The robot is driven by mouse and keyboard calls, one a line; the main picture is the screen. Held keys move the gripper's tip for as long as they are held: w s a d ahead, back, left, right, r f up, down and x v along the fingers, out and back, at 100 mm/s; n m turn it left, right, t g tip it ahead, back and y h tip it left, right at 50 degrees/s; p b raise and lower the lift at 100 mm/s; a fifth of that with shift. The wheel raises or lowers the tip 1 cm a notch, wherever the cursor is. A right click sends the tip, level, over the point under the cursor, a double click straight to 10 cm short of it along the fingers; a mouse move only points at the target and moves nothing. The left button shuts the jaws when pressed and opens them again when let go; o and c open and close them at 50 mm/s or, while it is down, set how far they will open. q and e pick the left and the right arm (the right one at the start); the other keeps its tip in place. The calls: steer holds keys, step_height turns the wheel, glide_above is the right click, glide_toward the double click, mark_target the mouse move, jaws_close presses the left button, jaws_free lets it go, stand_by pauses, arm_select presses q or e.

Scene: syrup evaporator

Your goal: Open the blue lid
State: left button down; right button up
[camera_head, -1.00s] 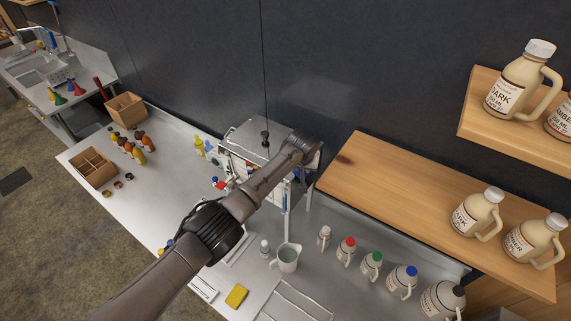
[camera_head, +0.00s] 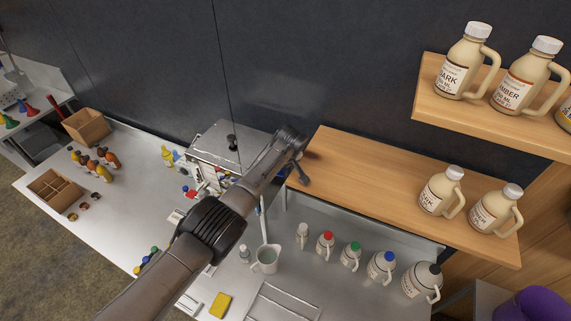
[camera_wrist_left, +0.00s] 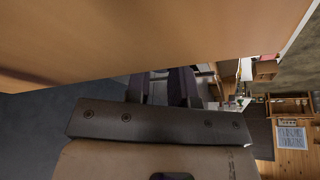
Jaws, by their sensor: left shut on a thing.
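A jug with a blue cap (camera_head: 382,267) stands on the steel counter, in a row of jugs under the wooden shelf. Its cap is on. My left arm reaches across the middle of the head view, and my left gripper (camera_head: 301,172) is at the left end of the shelf, well apart from that jug. In the left wrist view its two dark fingers (camera_wrist_left: 160,87) show below a large wooden surface. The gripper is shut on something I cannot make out. My right gripper is not in view.
The wooden shelf (camera_head: 375,187) overhangs the jug row and carries two jugs. A higher shelf (camera_head: 430,95) holds more. A metal evaporator box (camera_head: 228,148) is behind my arm. A measuring jug (camera_head: 266,260) and yellow sponge (camera_head: 220,305) are on the counter.

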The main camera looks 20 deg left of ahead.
arm_select(q)
steer(key=shift+f, duration=0.15)
steer(key=c, duration=1)
jaws_free()
steer(key=shift+r, duration=0.25)
steer(key=shift+s+d+r+p, duration=0.2)
steer(key=shift+r+p, duration=0.25)
steer(key=shift+r, duration=0.15)
steer(key=b+v, duration=0.1)
steer(key=v, duration=1.1)
steer(key=shift+r, duration=0.1)
